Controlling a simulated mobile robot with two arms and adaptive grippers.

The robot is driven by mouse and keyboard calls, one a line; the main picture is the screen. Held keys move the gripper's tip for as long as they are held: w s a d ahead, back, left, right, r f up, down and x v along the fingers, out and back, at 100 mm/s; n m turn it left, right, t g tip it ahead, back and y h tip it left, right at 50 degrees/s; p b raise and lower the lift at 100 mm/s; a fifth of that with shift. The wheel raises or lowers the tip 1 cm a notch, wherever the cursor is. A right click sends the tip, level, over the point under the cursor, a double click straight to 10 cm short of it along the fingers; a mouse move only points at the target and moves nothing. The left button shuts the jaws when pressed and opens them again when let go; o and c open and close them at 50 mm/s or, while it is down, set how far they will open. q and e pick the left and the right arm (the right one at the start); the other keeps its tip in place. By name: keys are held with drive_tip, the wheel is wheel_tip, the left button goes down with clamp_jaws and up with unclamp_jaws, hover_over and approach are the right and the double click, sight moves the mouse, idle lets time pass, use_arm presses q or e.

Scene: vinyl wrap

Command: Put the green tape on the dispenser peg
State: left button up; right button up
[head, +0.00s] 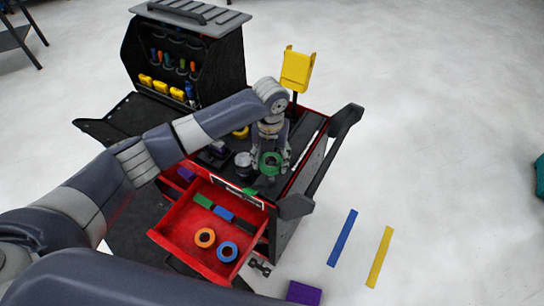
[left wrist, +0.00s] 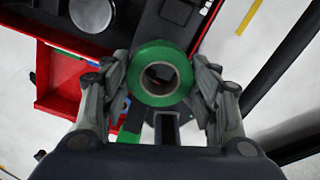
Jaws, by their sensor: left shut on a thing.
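The green tape (head: 271,155) is a roll held between the fingers of my left gripper (head: 270,160), over the front right part of the cart top. In the left wrist view the green tape (left wrist: 142,84) sits flat-on between the two fingertips of the left gripper (left wrist: 160,80), with its hole facing the camera. The gripper is shut on it. A dark slotted part (left wrist: 166,128) shows just below the roll; I cannot tell if it is the dispenser. The peg cannot be made out; the roll and fingers may hide it. My right gripper is not in view.
A red drawer (head: 165,235) stands open with orange tape (head: 205,231), blue tape (head: 219,249) and several strips. A grey round can (head: 243,158) stands left of the gripper. A yellow holder (head: 297,70) rises behind. A black handle (head: 335,140) edges the right side.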

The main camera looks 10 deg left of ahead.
sight(271, 177)
use_arm(q)
drive_tip(key=shift+f+b, duration=0.5)
drive_tip(key=shift+f, duration=0.3)
wheel_tip(271, 177, down, 4)
drive_tip(key=b, duration=0.3)
drive_tip(key=shift+r, duration=0.25)
drive_tip(key=shift+w+f+b, duration=0.1)
drive_tip(key=shift+f+b, duration=0.4)
drive_tip(key=shift+f, duration=0.25)
drive_tip(key=shift+f+b, duration=0.3)
drive_tip(key=shift+f, duration=0.5)
drive_tip(key=o, duration=1.1)
drive_tip(key=shift+o, duration=0.2)
